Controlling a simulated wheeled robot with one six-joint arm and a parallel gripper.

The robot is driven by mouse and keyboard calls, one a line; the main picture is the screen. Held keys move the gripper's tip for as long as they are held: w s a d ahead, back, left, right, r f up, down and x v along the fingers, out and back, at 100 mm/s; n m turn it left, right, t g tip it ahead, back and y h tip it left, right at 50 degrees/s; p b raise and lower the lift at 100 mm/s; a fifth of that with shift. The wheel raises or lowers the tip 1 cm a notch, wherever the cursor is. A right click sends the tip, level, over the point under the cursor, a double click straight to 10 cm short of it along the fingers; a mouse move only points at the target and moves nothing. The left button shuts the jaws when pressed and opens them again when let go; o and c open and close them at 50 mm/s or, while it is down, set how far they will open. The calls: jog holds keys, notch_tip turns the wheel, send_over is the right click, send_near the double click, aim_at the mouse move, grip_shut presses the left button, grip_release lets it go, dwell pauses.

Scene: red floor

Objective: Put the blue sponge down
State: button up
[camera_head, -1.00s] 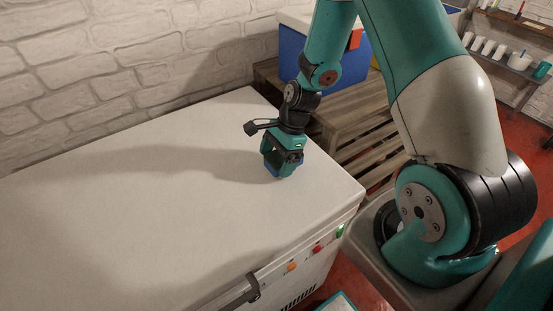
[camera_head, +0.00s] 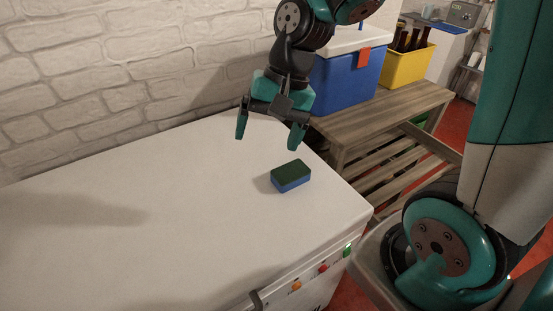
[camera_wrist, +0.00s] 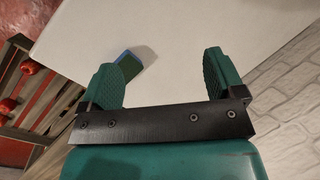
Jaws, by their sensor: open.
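The blue sponge (camera_head: 291,178) with a dark green top lies flat on the white lid of the chest freezer (camera_head: 130,220), near its right end. It also shows in the wrist view (camera_wrist: 128,62), partly hidden behind the left finger. My gripper (camera_head: 269,138) is open and empty, with its fingers spread wide. It is raised above the lid, behind and a little left of the sponge, apart from it. In the wrist view the gripper (camera_wrist: 165,75) has nothing between its fingers.
A white brick wall (camera_head: 120,70) runs behind the freezer. To the right, a slatted wooden bench (camera_head: 400,115) bears a blue cooler (camera_head: 345,80) and a yellow crate (camera_head: 405,65) with bottles. The lid's left and middle are clear.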

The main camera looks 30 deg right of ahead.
jog(key=s+a+r+n, duration=0.2)
jog(key=s+a+n, duration=0.1)
jog(key=s+n, duration=0.3)
jog(key=s+a+r+n, duration=0.3)
jog(key=s+n, duration=0.3)
jog(key=shift+a+r+n, duration=0.15)
jog(key=shift+a+n, duration=0.05)
jog(key=shift+n, duration=0.1)
dwell(0.3)
